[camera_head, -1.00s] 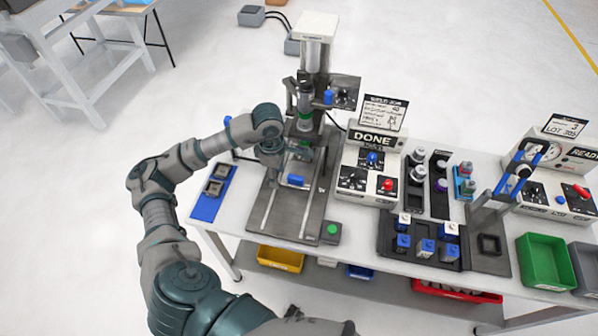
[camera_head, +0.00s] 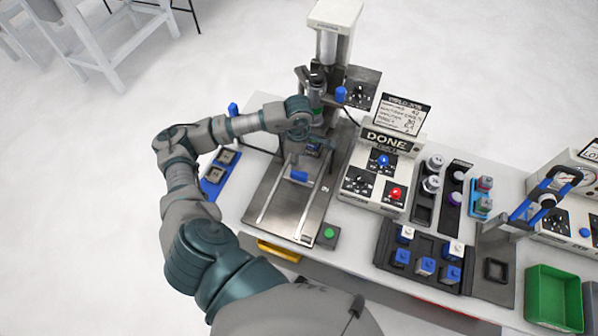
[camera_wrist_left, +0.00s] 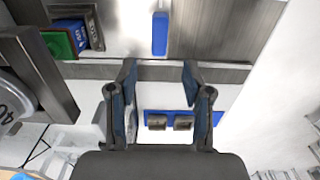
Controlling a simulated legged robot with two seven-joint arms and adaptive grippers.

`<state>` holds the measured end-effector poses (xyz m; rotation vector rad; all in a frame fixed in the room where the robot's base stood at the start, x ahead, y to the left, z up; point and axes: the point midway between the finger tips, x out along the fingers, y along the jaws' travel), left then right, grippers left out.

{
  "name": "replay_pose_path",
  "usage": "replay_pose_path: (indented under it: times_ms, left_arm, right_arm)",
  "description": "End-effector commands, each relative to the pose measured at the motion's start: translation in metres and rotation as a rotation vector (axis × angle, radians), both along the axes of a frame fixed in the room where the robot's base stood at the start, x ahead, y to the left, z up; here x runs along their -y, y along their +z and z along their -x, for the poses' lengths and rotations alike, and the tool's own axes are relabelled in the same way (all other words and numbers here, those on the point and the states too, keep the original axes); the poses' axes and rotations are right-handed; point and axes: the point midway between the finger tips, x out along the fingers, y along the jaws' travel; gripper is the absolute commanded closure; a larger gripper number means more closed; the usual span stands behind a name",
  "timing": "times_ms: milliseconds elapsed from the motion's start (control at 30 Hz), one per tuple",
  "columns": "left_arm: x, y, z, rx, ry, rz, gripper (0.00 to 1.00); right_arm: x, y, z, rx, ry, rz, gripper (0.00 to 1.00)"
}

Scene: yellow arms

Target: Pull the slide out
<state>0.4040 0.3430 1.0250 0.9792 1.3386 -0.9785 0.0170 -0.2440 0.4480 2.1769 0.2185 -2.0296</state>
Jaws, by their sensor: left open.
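The slide sits on a grey base with two pale rails (camera_head: 267,196) under the press. Its blue handle (camera_head: 299,176) points toward the front. My left gripper (camera_head: 308,156) is over the slide, just behind the handle, and its fingers are partly hidden by my wrist. In the left wrist view my left gripper (camera_wrist_left: 160,72) is open and empty. The blue handle (camera_wrist_left: 160,33) lies ahead of the fingertips, lined up with the gap between them and apart from both. My right gripper is out of view.
The press (camera_head: 326,45) stands behind the slide. A control box with a DONE sign (camera_head: 390,142) is close on the right. A blue tray (camera_head: 215,178) lies on the left, and a green button box (camera_head: 328,236) stands at the front right corner.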

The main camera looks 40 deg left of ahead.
Motion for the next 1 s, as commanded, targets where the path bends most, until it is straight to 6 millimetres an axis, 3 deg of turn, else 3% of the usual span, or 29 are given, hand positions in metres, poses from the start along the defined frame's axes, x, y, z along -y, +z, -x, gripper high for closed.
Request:
replay_pose_path:
  times_ms: [200, 400, 600, 867, 1000]
  left_arm:
    - [0.001, -0.052, 0.001, -0.004, 0.0, 0.002, 0.5]
    - [0.001, -0.086, 0.001, -0.002, -0.001, 0.002, 0.5]
    - [0.001, -0.1, 0.0, 0.0, -0.001, 0.0, 0.5]
    - [0.001, -0.102, 0.0, 0.001, -0.001, 0.001, 0.5]
    - [0.001, -0.101, 0.0, 0.001, -0.001, 0.001, 0.82]
  right_arm:
    - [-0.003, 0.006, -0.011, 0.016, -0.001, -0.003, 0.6]
    - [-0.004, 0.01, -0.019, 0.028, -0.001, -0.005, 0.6]
    - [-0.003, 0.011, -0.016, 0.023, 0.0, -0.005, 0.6]
    - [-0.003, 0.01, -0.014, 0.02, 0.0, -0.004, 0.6]
    - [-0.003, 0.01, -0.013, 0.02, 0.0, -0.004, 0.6]
